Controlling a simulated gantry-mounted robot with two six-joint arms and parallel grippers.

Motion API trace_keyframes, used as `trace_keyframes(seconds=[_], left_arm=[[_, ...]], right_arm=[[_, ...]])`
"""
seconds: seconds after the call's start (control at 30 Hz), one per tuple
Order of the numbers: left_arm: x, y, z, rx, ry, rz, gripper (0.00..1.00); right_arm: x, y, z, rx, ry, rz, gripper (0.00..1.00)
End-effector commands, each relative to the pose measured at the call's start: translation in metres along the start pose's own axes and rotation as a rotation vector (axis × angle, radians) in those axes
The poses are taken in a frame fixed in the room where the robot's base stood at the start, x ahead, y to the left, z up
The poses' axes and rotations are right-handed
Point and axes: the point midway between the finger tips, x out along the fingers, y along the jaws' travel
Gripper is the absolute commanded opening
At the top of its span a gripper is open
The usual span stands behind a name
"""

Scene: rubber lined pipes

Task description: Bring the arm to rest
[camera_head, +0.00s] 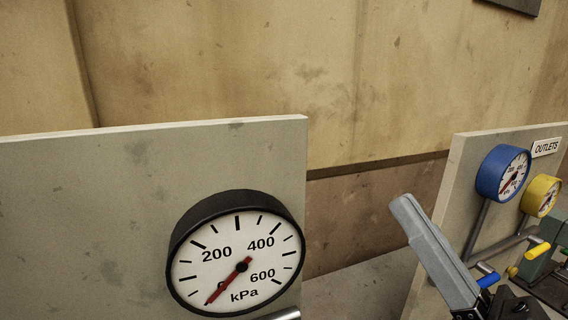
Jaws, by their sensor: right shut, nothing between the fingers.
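My right gripper (403,208) rises from the bottom edge, right of the middle. Its grey fingers are together, pointing up and to the left, with nothing held. It shows in front of the gap between two grey panels, apart from the large gauge, and its dark body overlaps the lower part of the right panel in the picture. The rest of my right arm is mostly cut off by the bottom edge. My left gripper is not in view.
A large black-rimmed kPa gauge (215,275) is on the left grey panel (80,215). The right panel (462,190) carries a blue gauge (491,172), a yellow gauge (532,194), an OUTLETS sign (546,147), and pipes with blue and yellow handles. A stained wall (230,65) stands behind.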

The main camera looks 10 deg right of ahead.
Motion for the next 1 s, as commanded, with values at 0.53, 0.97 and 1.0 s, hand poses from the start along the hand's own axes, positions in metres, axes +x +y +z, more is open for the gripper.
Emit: trace_keyframes(seconds=[0.53,0.97,1.0], left_arm=[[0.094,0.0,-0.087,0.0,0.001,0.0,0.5],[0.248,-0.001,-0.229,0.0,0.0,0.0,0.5],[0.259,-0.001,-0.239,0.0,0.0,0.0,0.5]], right_arm=[[0.09,-0.013,-0.181,-0.379,0.148,0.294,0.0],[0.224,-0.027,-0.341,-0.379,0.146,0.294,0.0],[0.234,-0.028,-0.353,-0.379,0.146,0.294,0.0]])
